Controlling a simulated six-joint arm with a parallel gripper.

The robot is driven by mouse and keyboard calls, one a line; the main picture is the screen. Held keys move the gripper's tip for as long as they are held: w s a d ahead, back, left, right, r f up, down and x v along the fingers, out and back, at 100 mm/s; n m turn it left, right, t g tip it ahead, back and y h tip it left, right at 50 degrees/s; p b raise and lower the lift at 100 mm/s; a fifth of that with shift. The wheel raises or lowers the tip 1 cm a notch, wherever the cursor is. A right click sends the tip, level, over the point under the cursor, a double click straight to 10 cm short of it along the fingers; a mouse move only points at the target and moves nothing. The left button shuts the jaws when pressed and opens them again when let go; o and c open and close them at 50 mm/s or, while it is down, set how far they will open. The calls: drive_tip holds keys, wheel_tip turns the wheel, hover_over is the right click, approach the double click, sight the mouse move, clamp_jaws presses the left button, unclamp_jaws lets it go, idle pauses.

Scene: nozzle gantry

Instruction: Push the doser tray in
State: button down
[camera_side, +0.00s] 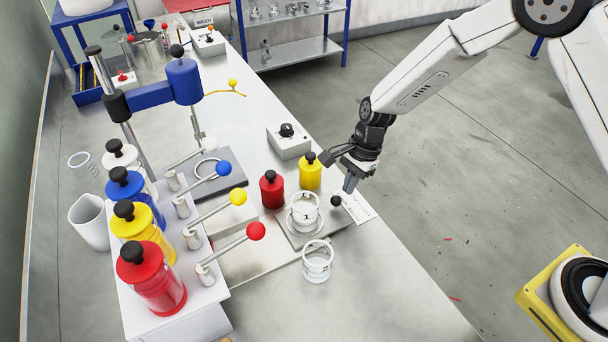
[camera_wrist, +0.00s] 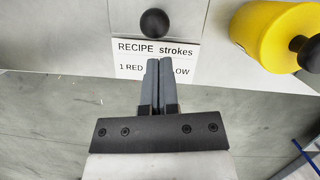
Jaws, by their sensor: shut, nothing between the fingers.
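The doser tray (camera_side: 328,225) is a flat grey plate at the bench's front edge in the side view. It carries a clear cup marked 1 (camera_side: 305,212) and a black ball knob (camera_side: 336,201) at its near end. The knob also shows at the top of the wrist view (camera_wrist: 154,22). My gripper (camera_side: 349,187) is shut and empty, pointing down just to the right of the knob. In the wrist view its fingertips (camera_wrist: 159,62) lie over the recipe card, with a gap in the picture between them and the knob. The tray's far end is partly hidden behind the cup.
A yellow bottle (camera_side: 310,171) and a red bottle (camera_side: 271,190) stand close behind the tray. Another clear cup (camera_side: 317,262) stands in front of it. Levers with red (camera_side: 256,231), yellow and blue balls reach out at the left.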

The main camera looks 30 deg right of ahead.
sight(309, 193)
drive_tip(key=shift+a, duration=0.4)
drive_tip(key=shift+a, duration=0.1)
drive_tip(key=a, duration=1.3)
drive_tip(key=shift+s+a, duration=0.1)
drive_tip(key=shift+a, duration=0.3)
drive_tip(key=shift+d+r, duration=0.1)
drive_tip(key=shift+d, duration=0.45)
drive_tip(key=d, duration=0.2)
drive_tip(key=w+d, duration=0.1)
drive_tip(key=shift+d+r, duration=0.25)
drive_tip(key=v, duration=1)
